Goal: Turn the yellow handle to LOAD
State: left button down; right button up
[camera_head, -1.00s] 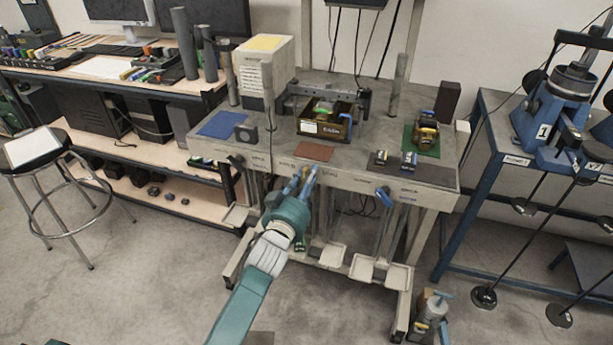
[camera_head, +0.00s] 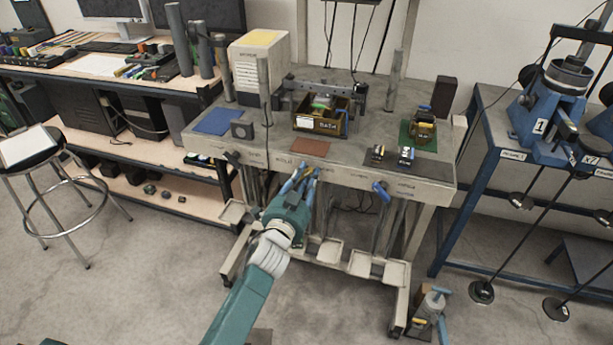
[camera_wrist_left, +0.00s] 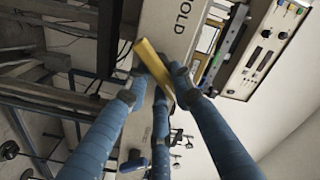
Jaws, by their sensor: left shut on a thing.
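The yellow handle (camera_wrist_left: 150,66) shows in the left wrist view as a bar lying at a slant in front of the pale bench front (camera_wrist_left: 172,35). The word LOAD cannot be made out in either view. My right gripper is not in view.
The bench (camera_head: 350,172) carries a brown mat (camera_head: 309,147), a dark bin (camera_head: 321,124) and a blue mat (camera_head: 217,121). A blue lever (camera_head: 381,191) sticks out from its front to the right of my gripper. Open floor lies in front.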

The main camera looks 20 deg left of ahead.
pick_arm(q)
jog(key=shift+w+r, duration=0.1)
jog(key=shift+r, duration=0.35)
jog(key=c, duration=1.6)
grip_release()
jog(key=shift+o, duration=0.3)
jog(key=shift+f, duration=0.15)
jog(key=shift+a+f, duration=0.1)
jog(key=s, duration=1.2)
jog(key=shift+a, duration=0.2)
